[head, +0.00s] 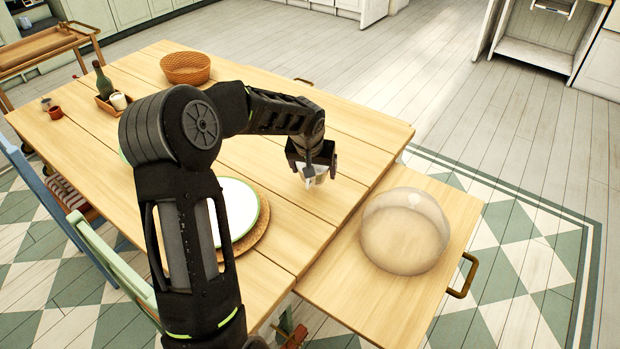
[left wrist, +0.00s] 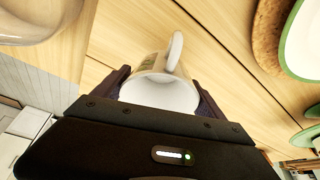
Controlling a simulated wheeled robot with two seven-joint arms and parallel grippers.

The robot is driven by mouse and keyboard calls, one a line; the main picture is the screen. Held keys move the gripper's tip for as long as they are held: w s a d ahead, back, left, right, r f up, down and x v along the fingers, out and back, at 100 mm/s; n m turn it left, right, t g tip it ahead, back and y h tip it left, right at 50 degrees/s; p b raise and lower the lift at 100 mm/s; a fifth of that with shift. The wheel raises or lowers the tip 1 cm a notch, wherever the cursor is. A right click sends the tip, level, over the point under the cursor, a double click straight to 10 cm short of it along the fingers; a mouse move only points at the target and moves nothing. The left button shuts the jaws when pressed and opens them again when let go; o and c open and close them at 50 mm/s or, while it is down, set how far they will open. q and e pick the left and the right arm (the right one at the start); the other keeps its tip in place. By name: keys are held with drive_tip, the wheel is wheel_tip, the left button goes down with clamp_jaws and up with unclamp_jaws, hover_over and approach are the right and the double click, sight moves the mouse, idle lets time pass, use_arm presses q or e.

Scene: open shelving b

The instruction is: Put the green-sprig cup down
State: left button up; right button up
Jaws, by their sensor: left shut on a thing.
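The green-sprig cup (left wrist: 160,88) is white with a handle and shows between the fingers of my left gripper (left wrist: 160,98) in the left wrist view. The fingers are shut on it from both sides. In the head view the cup (head: 319,176) is mostly hidden under my left gripper (head: 317,172). It is over the wooden table (head: 345,150), near the edge beside the pulled-out leaf. I cannot tell whether its base touches the tabletop. The sprig pattern is barely visible. My right gripper is not in view.
A clear dome (head: 405,231) stands on the pulled-out leaf (head: 376,308). A wicker basket (head: 185,68), a bottle (head: 103,80) and a small pot (head: 55,112) stand farther back. The table behind the cup is clear.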

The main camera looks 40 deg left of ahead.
sight(313, 190)
use_arm(q)
drive_tip(key=shift+f, duration=0.25)
drive_tip(key=shift+f, duration=1.85)
drive_tip(key=shift+f+b, duration=0.25)
drive_tip(key=shift+b, duration=0.05)
drive_tip(key=o, duration=1.5)
drive_tip(key=shift+r, duration=0.1)
drive_tip(key=shift+c, duration=0.2)
drive_tip(key=shift+r+p, duration=0.25)
drive_tip(key=shift+p, duration=0.15)
drive_tip(key=v, duration=1.1)
drive_tip(key=shift+s+d+r, duration=0.1)
drive_tip(key=shift+s+r, duration=0.15)
drive_tip(key=shift+r, duration=0.1)
